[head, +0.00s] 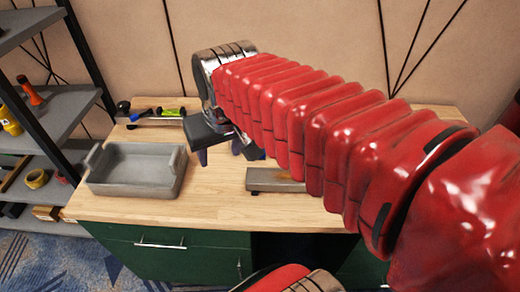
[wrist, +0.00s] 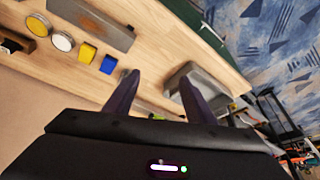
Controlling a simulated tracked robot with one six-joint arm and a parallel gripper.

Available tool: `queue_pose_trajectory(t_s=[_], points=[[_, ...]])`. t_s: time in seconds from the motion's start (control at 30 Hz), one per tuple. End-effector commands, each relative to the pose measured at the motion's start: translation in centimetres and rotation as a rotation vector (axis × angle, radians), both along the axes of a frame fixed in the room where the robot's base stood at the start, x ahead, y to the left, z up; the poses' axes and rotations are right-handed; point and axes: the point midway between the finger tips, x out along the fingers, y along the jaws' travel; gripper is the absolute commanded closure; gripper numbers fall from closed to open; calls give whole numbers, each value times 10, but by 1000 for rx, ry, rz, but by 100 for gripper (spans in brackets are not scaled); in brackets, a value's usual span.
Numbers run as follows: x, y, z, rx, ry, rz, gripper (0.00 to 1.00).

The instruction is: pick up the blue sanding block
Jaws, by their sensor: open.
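The blue sanding block (wrist: 108,64) lies on the wooden worktop, beside a yellow block (wrist: 87,53) in the wrist view. In the head view a small patch of blue (head: 262,155) shows beside my arm, probably the same block, mostly hidden. My gripper (wrist: 158,76) is open, with nothing between its dark fingers. The blue block is just left of the left fingertip in the wrist view, with a gap between. In the head view my gripper (head: 220,154) hangs over the middle of the worktop, pointing down.
A grey bin (head: 133,187) stands on the worktop at left. A grey metal piece (head: 275,187) lies near the front edge. Two round items, one whitish (wrist: 62,41) and one yellow (wrist: 38,24), lie past the yellow block. Hand tools (head: 160,113) lie at back left; shelving (head: 60,105) stands at far left.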

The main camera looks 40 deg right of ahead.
Motion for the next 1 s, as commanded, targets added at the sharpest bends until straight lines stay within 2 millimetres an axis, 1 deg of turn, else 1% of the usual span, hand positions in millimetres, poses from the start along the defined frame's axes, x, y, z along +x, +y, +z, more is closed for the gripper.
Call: queue_pose_trajectory(t_s=[0.03,0.27,0.53,0.77,1.0], points=[[8,-6,0,3,13,-18,50],[41,-30,-1,16,66,-87,50],[79,-63,-9,36,127,-170,50],[108,-95,-23,54,178,-239,50],[136,-132,-43,74,230,-313,50]])
